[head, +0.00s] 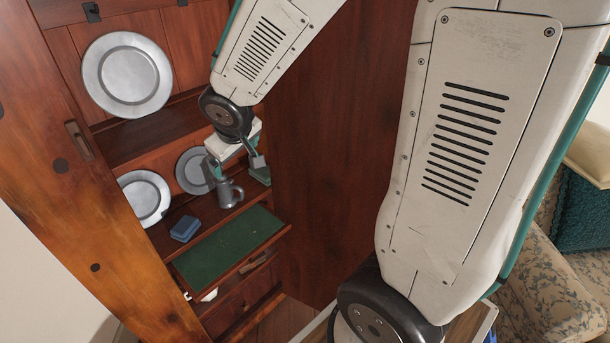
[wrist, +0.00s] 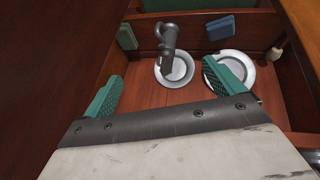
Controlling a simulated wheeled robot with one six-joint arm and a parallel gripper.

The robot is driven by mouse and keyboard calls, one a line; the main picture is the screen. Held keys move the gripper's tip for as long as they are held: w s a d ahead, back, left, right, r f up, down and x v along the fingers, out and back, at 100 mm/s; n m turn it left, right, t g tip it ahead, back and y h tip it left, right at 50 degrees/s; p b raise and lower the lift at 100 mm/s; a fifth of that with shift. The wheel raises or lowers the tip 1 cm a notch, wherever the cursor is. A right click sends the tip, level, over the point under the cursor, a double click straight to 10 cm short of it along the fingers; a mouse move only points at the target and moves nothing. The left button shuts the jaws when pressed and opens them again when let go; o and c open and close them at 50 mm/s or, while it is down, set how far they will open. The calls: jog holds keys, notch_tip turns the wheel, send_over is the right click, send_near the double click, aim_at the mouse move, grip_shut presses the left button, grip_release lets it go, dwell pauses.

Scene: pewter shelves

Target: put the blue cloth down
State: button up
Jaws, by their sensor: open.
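The blue cloth (head: 185,228) is a small folded block lying on the cupboard shelf, left of the tankard and behind the green-topped board. It also shows in the wrist view (wrist: 220,27), near the top right. My gripper (wrist: 168,88) is open, with its two teal fingers spread and nothing held between them. In the head view my gripper (head: 234,161) is inside the cupboard, above the shelf, up and to the right of the cloth and apart from it.
A pewter tankard (head: 230,193) stands just below my gripper. Pewter plates (head: 146,197) lean at the back. A green-topped board (head: 231,240) juts out in front. A dark green block (wrist: 126,36) lies at the shelf's other side. A cupboard door (head: 330,130) stands right of my gripper.

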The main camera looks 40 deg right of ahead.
jog(key=s+r+g, duration=0.1)
jog(key=s+r, duration=0.2)
jog(key=s, duration=0.5)
jog(key=s+a+r+m+g+y, duration=0.1)
jog(key=s+r, duration=0.2)
jog(key=s, duration=0.6)
jog(key=s+r+m+g+y, duration=0.1)
jog(key=s+r, duration=0.3)
jog(key=s, duration=0.4)
jog(key=shift+s+a+g, duration=0.3)
jog(key=shift+s+g, duration=0.05)
jog(key=shift+g, duration=0.25)
jog(key=shift+o, duration=0.5)
jog(key=shift+r, duration=0.1)
